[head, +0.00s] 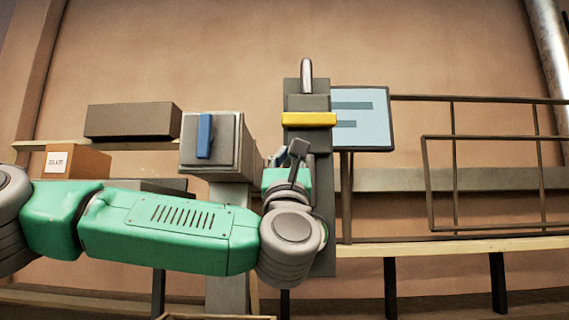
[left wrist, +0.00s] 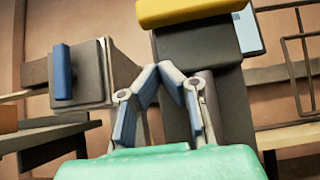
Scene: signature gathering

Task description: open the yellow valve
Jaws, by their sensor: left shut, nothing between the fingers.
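The yellow valve is a horizontal yellow bar handle (head: 309,118) on a dark grey block in the middle of the head view. It shows at the top edge of the left wrist view (left wrist: 188,12), partly cut off. My left gripper (head: 297,148) is below the yellow handle and apart from it in the picture. In the left wrist view its two fingertips (left wrist: 160,70) come together in front of the grey block, with nothing between them. My right gripper is not in view.
A grey box with an upright blue handle (head: 204,135) stands left of the yellow valve. A light blue panel (head: 362,118) is just right of it. Metal railings (head: 485,180) stand further right. A cardboard box (head: 78,162) and a dark box (head: 130,120) are on the left.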

